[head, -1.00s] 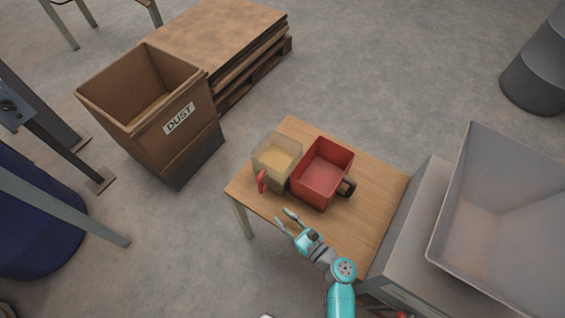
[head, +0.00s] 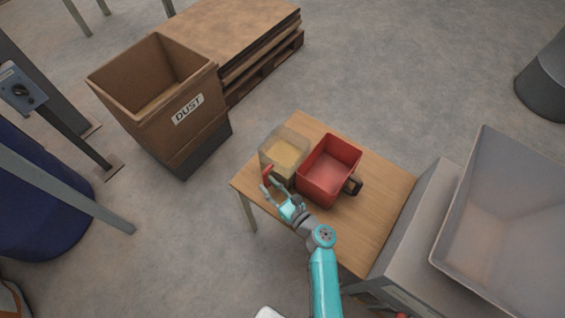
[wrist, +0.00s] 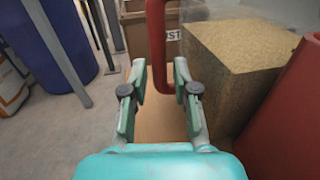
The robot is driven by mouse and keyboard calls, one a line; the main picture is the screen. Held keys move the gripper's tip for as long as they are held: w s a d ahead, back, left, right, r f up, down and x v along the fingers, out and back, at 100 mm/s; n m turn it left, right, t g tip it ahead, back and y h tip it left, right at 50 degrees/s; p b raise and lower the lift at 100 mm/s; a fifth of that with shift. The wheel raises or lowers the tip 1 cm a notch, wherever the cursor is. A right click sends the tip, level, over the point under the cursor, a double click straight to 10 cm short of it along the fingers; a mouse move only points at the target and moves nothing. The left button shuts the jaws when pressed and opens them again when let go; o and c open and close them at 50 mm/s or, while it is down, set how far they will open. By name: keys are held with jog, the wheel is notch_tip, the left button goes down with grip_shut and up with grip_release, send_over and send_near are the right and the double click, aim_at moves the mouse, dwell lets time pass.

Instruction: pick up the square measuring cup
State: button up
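A clear, square-sided measuring cup (head: 272,146) with yellowish grain-like contents stands upright on the wooden table. Its red handle (head: 267,173) faces the near left; in the wrist view the handle (wrist: 157,35) hangs ahead, between the lines of my two fingers. The cup body (wrist: 235,65) is to the right there. My gripper (head: 274,184) is at the handle with its fingers apart; in the wrist view the fingers (wrist: 160,70) show a gap on both sides of the handle's upright part. I cannot tell whether the right finger touches the lower bend.
A red bin (head: 312,185) with a black handle stands close to the cup's right. The wooden table (head: 372,215) is bare on its right side. A grey hopper (head: 475,200) stands right of it. A brown box marked DUST (head: 150,115) stands on the floor, back left.

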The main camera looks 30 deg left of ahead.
jog(key=shift+x, duration=1.05)
grip_shut()
jog(key=shift+r, duration=0.1)
